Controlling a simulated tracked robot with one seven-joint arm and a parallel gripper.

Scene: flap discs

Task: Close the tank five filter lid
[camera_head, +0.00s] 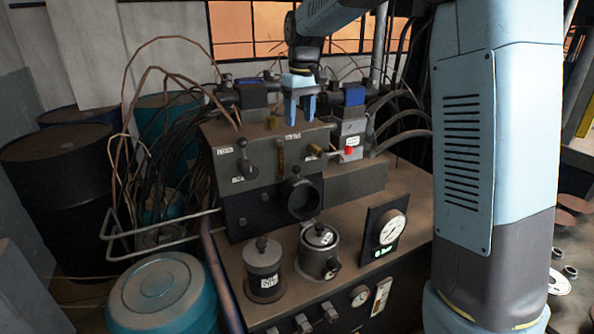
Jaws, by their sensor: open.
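Two small dark canisters stand on the brown bench top in the head view. The left canister (265,284) has a white label I cannot read and a lid with a round knob (262,244). The right canister (319,262) has a pale metal rim and a top (319,234) with a knob and a white tag. I cannot tell which one is the tank five filter, or whether either lid is open or shut. My gripper (300,118) is open and empty, pointing down above the valve block, behind and above both canisters.
The grey valve block (240,140) carries levers and a round dark port (304,199) facing forward. A pressure gauge (392,229) stands right of the canisters. Cables and bent pipes crowd the left and back. A blue drum (160,289) stands at the front left. Bare bench (400,180) shows at right.

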